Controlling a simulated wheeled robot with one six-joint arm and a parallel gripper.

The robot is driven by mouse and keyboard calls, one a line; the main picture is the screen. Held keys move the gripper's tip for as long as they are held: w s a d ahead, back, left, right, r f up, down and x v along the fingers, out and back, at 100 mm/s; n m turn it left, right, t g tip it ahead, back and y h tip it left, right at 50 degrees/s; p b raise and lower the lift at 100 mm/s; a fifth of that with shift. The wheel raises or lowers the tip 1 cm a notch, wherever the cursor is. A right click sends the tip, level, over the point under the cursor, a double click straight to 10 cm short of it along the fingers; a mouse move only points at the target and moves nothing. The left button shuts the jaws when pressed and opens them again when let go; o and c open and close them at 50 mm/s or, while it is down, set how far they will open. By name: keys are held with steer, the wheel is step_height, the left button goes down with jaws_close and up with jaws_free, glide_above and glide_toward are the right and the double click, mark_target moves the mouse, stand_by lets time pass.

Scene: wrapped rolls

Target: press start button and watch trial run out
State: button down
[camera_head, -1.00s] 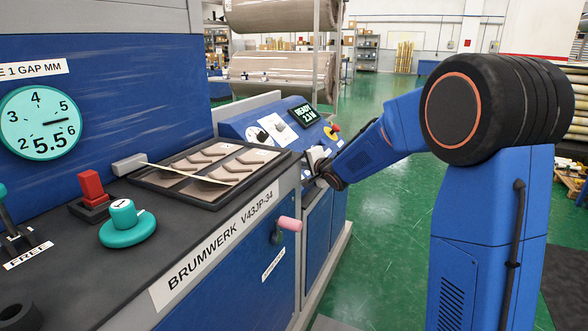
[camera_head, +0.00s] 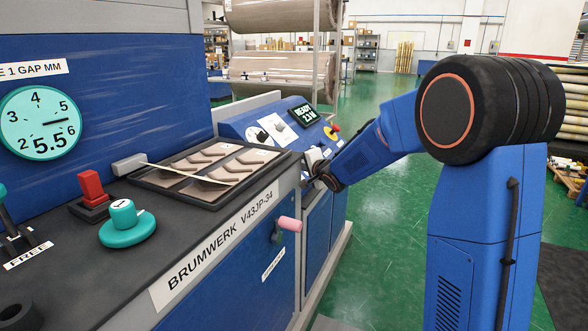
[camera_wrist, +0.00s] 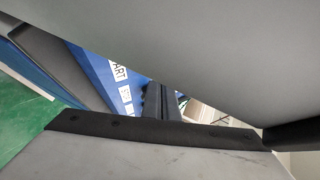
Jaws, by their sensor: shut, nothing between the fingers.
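The blue control console (camera_head: 234,130) stands past the end of the machine bench, with a lit display (camera_head: 303,115) that reads READY and what looks like 2.2 M. My gripper (camera_head: 312,163) is low at the console's near right side, partly hidden by the bench corner. In the wrist view my gripper (camera_wrist: 160,102) is shut and empty, in front of the blue panel. A white label (camera_wrist: 119,70) there shows the letters ART. The start button itself cannot be made out, and contact with it cannot be told.
A red and yellow knob (camera_head: 335,129) sits at the console's right edge. The bench holds a tray of brown pieces (camera_head: 204,164), a teal knob (camera_head: 124,216) and a red switch (camera_head: 91,187). A gap dial (camera_head: 42,122) reads 5.5.

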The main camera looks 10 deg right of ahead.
steer(key=shift+w+a+f, duration=0.1)
steer(key=shift+a+f, duration=0.2)
steer(key=shift+f, duration=0.25)
steer(key=shift+w+a+f, duration=0.1)
steer(key=shift+a+f, duration=0.2)
steer(key=shift+f, duration=0.25)
stand_by(1.3)
steer(key=shift+s+r, duration=0.1)
steer(key=shift+r, duration=0.1)
steer(key=shift+s+d+r, duration=0.15)
steer(key=shift+s+r, duration=0.05)
steer(key=shift+r, duration=0.45)
steer(key=shift+s+d+r, duration=0.1)
steer(key=shift+s+r, duration=0.05)
steer(key=shift+r, duration=0.5)
steer(key=d+r, duration=0.1)
steer(key=s+d+r, duration=0.2)
steer(key=shift+r, duration=0.35)
